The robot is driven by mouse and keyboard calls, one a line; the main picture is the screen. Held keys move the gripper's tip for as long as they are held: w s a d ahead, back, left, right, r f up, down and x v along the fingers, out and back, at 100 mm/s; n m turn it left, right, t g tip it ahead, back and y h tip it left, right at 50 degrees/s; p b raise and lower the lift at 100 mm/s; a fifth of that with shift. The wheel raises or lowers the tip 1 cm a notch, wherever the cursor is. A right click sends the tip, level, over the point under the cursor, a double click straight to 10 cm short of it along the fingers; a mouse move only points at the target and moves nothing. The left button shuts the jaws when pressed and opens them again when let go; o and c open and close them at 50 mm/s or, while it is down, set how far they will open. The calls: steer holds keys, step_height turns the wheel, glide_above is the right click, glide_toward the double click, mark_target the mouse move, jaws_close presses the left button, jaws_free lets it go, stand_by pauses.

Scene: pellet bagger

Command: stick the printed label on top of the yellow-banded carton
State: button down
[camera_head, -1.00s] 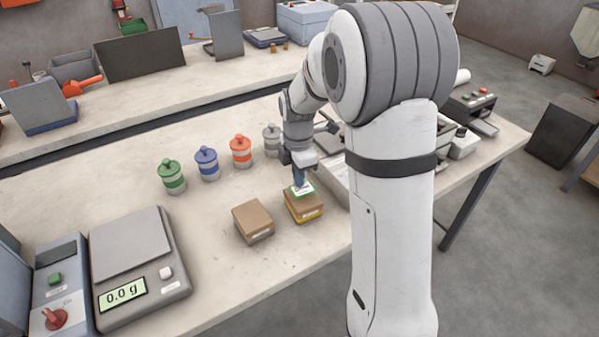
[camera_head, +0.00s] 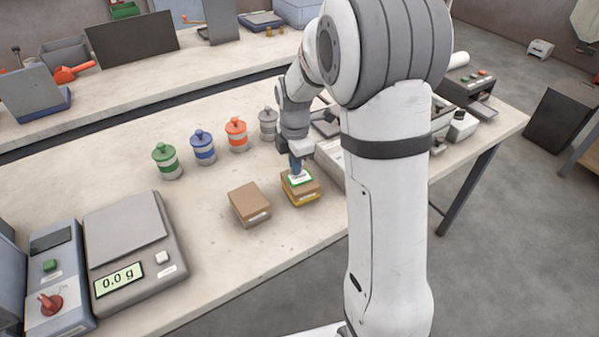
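The yellow-banded carton (camera_head: 301,196) stands on the near table, with its yellow band showing low on its side. The printed label (camera_head: 300,180), white with a green edge, is at the carton's top. My gripper (camera_head: 297,170) points straight down over the label, its blue-grey tip at the label. I cannot tell whether the label touches the carton top or is still held by the tip. The finger gap is too small to see. A plain brown carton (camera_head: 249,203) stands just left of the yellow-banded one.
Green (camera_head: 166,161), blue (camera_head: 203,147), orange (camera_head: 237,135) and grey (camera_head: 268,124) lidded jars stand in a row behind the cartons. A scale (camera_head: 135,255) reading 0.0 g is at the left. The table front before the cartons is clear.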

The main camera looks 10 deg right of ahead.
steer(key=shift+f, duration=0.2)
steer(key=c, duration=1.5)
jaws_free()
steer(key=shift+c, duration=0.2)
step_height(320, 180, up, 7)
steer(key=shift+r, duration=0.4)
